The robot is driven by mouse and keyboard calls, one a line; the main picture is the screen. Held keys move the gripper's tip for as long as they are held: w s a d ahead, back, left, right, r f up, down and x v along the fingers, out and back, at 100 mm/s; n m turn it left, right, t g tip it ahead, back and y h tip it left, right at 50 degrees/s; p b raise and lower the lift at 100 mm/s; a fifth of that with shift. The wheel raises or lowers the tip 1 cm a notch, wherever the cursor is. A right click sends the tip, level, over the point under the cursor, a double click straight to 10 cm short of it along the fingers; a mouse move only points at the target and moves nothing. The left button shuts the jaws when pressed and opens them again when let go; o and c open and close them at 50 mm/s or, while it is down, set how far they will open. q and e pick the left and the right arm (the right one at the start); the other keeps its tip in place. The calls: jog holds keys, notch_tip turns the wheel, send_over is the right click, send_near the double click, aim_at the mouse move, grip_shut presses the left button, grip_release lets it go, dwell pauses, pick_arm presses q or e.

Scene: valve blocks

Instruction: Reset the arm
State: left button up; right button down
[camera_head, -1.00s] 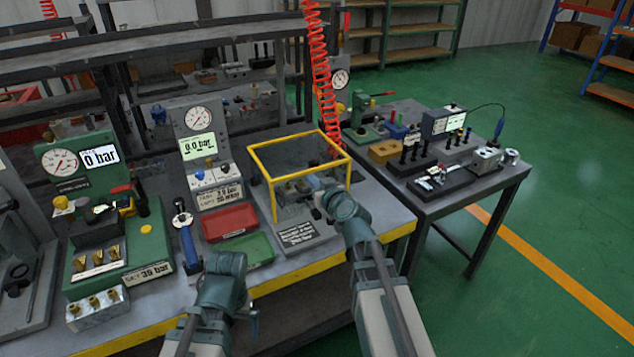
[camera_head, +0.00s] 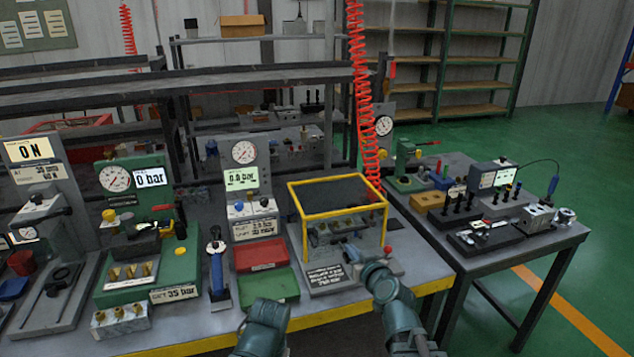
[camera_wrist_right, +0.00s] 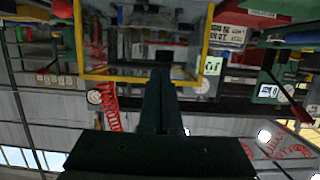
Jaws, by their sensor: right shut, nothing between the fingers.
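My right arm reaches in from the lower right in the head view. Its gripper (camera_head: 354,254) is at the front of the yellow-framed guard (camera_head: 338,215), above the bench's front part. In the right wrist view its dark fingers (camera_wrist_right: 160,72) are together with nothing between them, and the yellow frame shows beyond them. A grey metal valve block (camera_head: 335,232) stands inside the guard. Only a teal link of my left arm (camera_head: 264,325) shows at the bottom edge; its gripper does not show.
Red tray (camera_head: 262,254) and green tray (camera_head: 268,286) lie left of the guard. A blue-handled tool (camera_head: 217,275) stands beside them. The green test stand (camera_head: 140,277) is farther left. A side table (camera_head: 545,243) is at right. A red coiled hose (camera_head: 360,90) hangs behind the guard.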

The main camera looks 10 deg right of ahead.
jog(key=s+a+f+n+g+y+p, duration=0.1)
jog(key=s+a+f+n+g+p, duration=0.15)
jog(key=s+a+g, duration=0.35)
jog(key=s+a+f+n+g+y+p, duration=0.1)
jog(key=s+a+f+g+p, duration=0.3)
jog(key=a, duration=0.3)
jog(key=s+d+f+m+g+h+p, duration=0.1)
jog(key=s+g+h, duration=0.4)
jog(key=s, duration=0.8)
jog(key=shift+s+d+m+h+p, duration=0.3)
jog(key=shift+d+m+h+p, duration=0.05)
jog(key=shift+d+h, duration=0.15)
